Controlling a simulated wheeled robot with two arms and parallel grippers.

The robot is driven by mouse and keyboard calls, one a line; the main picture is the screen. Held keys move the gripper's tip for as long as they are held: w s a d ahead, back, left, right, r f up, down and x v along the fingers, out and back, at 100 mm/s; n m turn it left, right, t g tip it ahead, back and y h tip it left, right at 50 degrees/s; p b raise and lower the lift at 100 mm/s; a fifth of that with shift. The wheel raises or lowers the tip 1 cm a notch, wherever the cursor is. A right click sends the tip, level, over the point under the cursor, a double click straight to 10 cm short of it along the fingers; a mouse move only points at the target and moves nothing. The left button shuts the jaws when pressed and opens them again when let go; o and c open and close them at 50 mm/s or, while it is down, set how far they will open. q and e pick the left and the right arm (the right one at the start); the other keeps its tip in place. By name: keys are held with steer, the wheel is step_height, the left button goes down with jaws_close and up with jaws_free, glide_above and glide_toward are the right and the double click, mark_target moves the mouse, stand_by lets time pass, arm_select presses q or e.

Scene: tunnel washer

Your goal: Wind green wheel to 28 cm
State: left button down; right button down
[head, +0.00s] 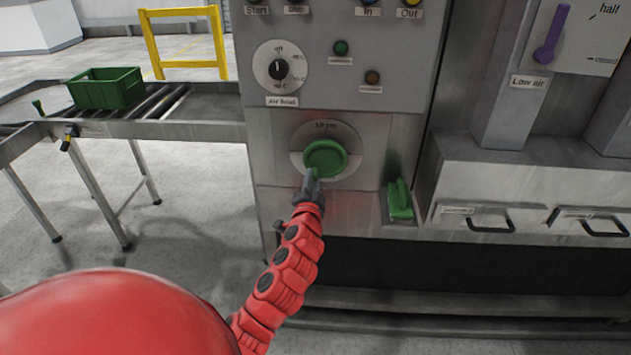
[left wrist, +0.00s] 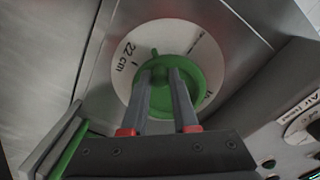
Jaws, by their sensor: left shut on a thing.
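The green wheel (head: 325,159) sits on a round pale dial plate (head: 350,140) low on the grey panel. My left gripper (head: 312,176) reaches up to the wheel's lower edge. In the left wrist view the green wheel (left wrist: 193,80) lies between and behind the two fingers of my left gripper (left wrist: 167,78), which is shut on it. A small green nub sticks up at the wheel's edge. The dial plate (left wrist: 125,90) carries a "22 cm" mark there at left; the head view's marking is too small to read surely. My right gripper is not in view.
A green lever (head: 400,200) is right of the wheel, below it. A black rotary knob (head: 278,69) is above left. A purple lever (head: 552,35) is at upper right. A green crate (head: 106,88) stands on the roller conveyor at left.

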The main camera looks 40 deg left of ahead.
arm_select(q)
steer(key=shift+s+a+r+m, duration=0.1)
steer(key=shift+r+m, duration=0.2)
steer(key=c, duration=0.7)
jaws_free()
steer(key=shift+f, duration=0.1)
steer(key=shift+s, duration=0.1)
steer(key=shift+p+v, duration=2.05)
steer(key=shift+v, duration=6.6)
